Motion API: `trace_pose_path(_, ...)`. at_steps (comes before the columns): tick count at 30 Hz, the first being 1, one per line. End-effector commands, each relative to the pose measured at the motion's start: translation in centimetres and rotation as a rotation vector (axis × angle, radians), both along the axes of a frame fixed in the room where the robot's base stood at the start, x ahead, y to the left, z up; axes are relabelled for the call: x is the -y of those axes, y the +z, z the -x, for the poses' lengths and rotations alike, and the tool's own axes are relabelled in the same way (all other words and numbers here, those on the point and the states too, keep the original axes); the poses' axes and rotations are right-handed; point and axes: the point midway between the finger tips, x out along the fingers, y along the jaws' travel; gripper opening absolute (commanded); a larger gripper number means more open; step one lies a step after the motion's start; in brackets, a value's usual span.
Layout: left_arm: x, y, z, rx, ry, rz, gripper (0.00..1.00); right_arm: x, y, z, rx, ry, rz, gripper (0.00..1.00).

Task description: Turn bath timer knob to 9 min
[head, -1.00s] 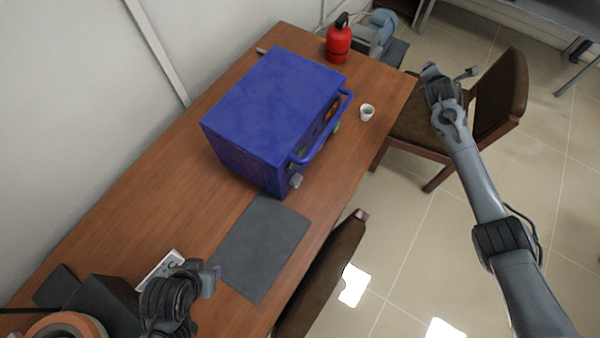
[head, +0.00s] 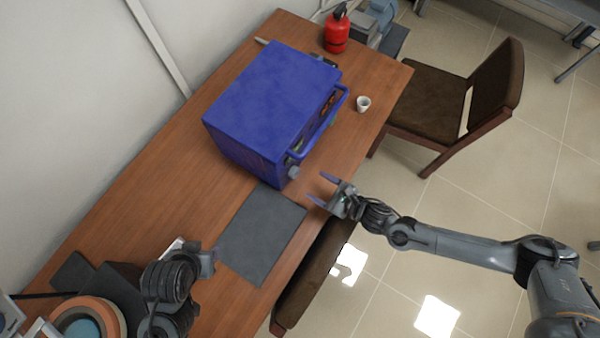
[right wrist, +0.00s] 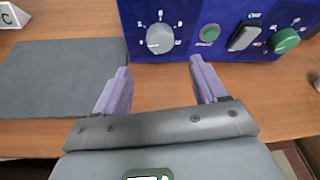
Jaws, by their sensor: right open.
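A blue box-shaped device (head: 262,95) stands on the table. In the right wrist view its front panel (right wrist: 190,12) carries a grey knob (right wrist: 160,38) ringed by white marks, a green button (right wrist: 209,33), a dark switch (right wrist: 243,38) and a green knob (right wrist: 285,40). The marks are too small to read, so I cannot tell the timer setting. The grey knob also shows in the head view (head: 293,172). My right gripper (head: 325,190) is open and empty, apart from the panel, its fingers pointing toward the grey knob. My left gripper (head: 206,262) is at lower left, its jaws unclear.
A dark mat (head: 262,238) lies beside the device. A white cup (head: 363,103) and a red bottle (head: 336,35) stand farther back. A round orange-rimmed object (head: 88,322) is at lower left. Chairs (head: 425,98) stand along the table's right edge.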

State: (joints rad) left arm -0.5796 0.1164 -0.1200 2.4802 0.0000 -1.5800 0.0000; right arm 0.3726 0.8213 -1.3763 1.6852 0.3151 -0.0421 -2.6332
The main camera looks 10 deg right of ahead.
Motion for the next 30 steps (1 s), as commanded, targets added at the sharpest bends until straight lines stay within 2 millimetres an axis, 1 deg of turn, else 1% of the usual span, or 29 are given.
trace_pose_path(1,0.1,-0.1,0.0,0.000,0.001,0.002,0.44,-0.6,-0.2,-0.6,0.002,0.000,-0.002,0.71)
trace_pose_path(6,0.1,-0.3,0.0,-0.001,0.003,0.004,0.44,-2.5,-1.3,-2.6,0.003,-0.001,-0.002,0.71)
trace_pose_path(12,0.1,-0.5,0.0,0.000,0.002,0.003,0.44,-4.2,-2.4,-4.6,0.002,-0.002,0.000,0.71)
trace_pose_path(15,0.0,-0.6,0.0,-0.001,0.000,0.000,0.44,-4.8,-2.8,-5.2,0.001,-0.003,-0.001,0.71)
trace_pose_path(21,-0.2,-0.7,0.0,-0.001,-0.004,-0.007,0.44,-5.5,-3.2,-5.9,0.000,-0.002,0.000,0.71)
trace_pose_path(29,-0.2,-0.7,0.0,-0.001,-0.006,-0.010,0.44,-5.5,-3.2,-6.0,0.000,-0.002,0.000,0.71)
trace_pose_path(30,-0.2,-0.7,0.0,-0.001,-0.006,-0.010,0.44,-5.5,-3.2,-6.0,0.000,-0.002,0.000,0.70)
